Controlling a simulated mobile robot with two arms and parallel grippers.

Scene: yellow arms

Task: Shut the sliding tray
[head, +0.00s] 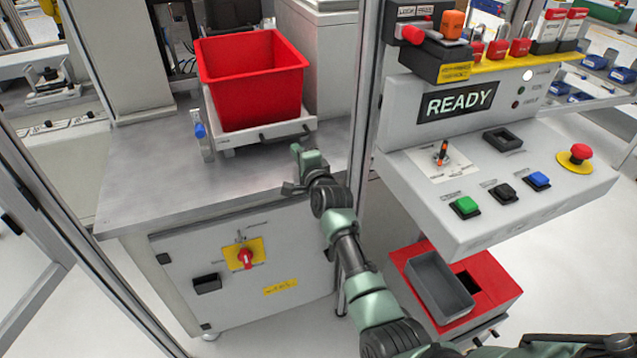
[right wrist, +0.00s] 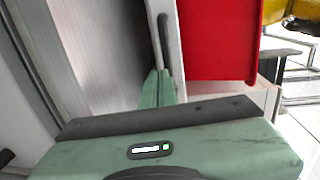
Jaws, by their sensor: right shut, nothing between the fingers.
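The sliding tray (head: 242,141) is a pale, low tray on the metal bench top, with a dark bar handle (head: 286,131) on its front. A red bin (head: 250,85) stands on it. My right gripper (head: 297,150) is just in front of the handle, low over the bench. In the right wrist view its fingers (right wrist: 157,88) are together and empty, near the lower end of the handle (right wrist: 163,35) and the pale tray front (right wrist: 181,60). The red bin (right wrist: 218,40) rises behind that. I cannot tell whether the fingers touch the tray. My left gripper is out of view.
A blue-knobbed lever (head: 200,132) stands at the tray's left side. A control panel (head: 500,190) with buttons and a "READY" display is at the right, beyond a frame post (head: 368,90). The bench top (head: 150,180) left of the tray is clear.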

